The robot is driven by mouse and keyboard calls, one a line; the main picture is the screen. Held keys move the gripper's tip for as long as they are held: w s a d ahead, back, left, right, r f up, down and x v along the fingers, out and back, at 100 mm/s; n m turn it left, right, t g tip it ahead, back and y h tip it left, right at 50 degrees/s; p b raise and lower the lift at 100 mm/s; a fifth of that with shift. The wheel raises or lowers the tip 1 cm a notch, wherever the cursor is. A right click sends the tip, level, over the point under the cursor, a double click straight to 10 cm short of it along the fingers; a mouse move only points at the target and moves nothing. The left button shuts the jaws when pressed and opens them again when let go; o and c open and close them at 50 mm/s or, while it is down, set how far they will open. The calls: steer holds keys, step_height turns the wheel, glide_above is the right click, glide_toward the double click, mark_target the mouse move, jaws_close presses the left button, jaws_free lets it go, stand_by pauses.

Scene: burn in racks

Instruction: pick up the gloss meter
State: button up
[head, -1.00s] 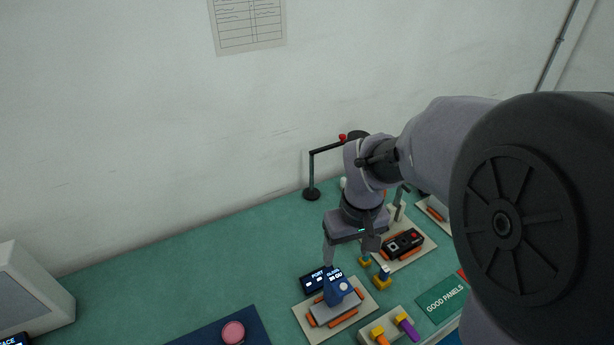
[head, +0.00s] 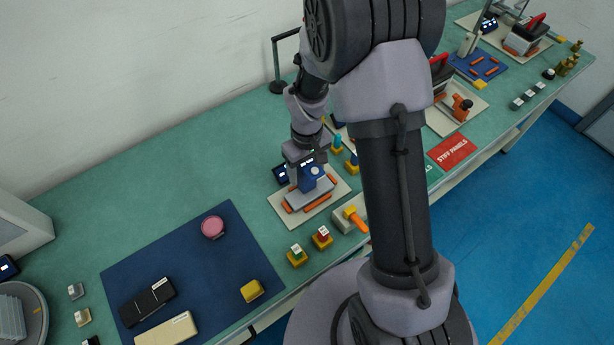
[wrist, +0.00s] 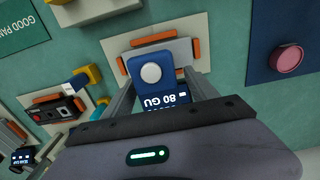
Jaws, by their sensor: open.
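The gloss meter (head: 310,178) is a blue body with a round pale button on top. It sits on a grey block on a beige pad (head: 335,196) with orange corner guides. In the wrist view the gloss meter (wrist: 143,88) shows its button and a display part reading "80 GU". My gripper (wrist: 158,80) is open, its two fingers on either side of the blue body. Whether they touch it I cannot tell. In the head view my gripper (head: 307,162) is low over the pad, its fingers partly hidden.
A dark blue mat (head: 190,265) to the left carries a pink disc (head: 213,227), a black box and a yellow block. Small yellow-based pieces (head: 322,237) stand in front, near the table edge. A beige rest with a yellow-orange tool (head: 355,217) is close to the right.

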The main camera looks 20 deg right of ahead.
steer(key=shift+f, duration=0.9)
steer(key=shift+r, duration=0.1)
jaws_close()
steer(key=shift+r, duration=0.1)
